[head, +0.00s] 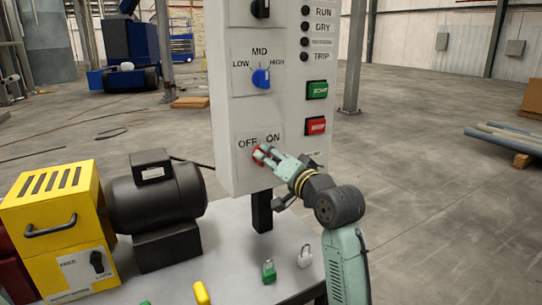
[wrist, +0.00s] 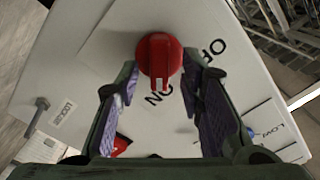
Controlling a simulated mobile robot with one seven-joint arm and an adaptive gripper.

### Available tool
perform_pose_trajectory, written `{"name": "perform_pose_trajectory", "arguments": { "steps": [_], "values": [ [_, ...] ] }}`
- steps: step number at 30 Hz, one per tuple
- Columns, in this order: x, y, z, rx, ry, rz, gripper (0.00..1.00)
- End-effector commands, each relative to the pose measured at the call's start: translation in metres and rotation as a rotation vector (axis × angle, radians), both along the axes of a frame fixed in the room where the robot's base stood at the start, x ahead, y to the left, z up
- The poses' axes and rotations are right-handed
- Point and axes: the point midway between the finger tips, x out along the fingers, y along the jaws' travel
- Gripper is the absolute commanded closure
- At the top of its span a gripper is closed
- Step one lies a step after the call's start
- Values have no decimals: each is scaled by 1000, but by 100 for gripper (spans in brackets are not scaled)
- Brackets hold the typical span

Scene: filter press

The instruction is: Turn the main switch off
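The main switch is a red rotary knob on the grey control box, below the OFF and ON labels. In the head view a little of its red edge (head: 257,160) shows beside my gripper (head: 265,153), which hides most of it. In the wrist view the whole red knob (wrist: 158,50) shows, with its raised handle pointing toward the ON label (wrist: 157,98). The OFF label (wrist: 213,47) is partly hidden by a finger. My gripper (wrist: 161,78) is open, with one fingertip on each side of the knob. I cannot tell whether they touch it.
Above the switch are a blue selector (head: 261,78), a green button (head: 317,90) and a red button (head: 315,125). Below, a black motor (head: 155,195), a yellow box (head: 55,205) and padlocks (head: 269,271) stand on the table.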

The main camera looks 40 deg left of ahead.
Motion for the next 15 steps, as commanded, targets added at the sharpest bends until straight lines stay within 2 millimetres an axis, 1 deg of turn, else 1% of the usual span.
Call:
{"name": "perform_pose_trajectory", "arguments": {
  "steps": [3,10,15],
  "values": [
    [2,5,0,-1,1,0,65],
    [2,5,-1,-1,-1,-1,65],
    [2,4,0,-1,-1,-1,76]
  ]
}}
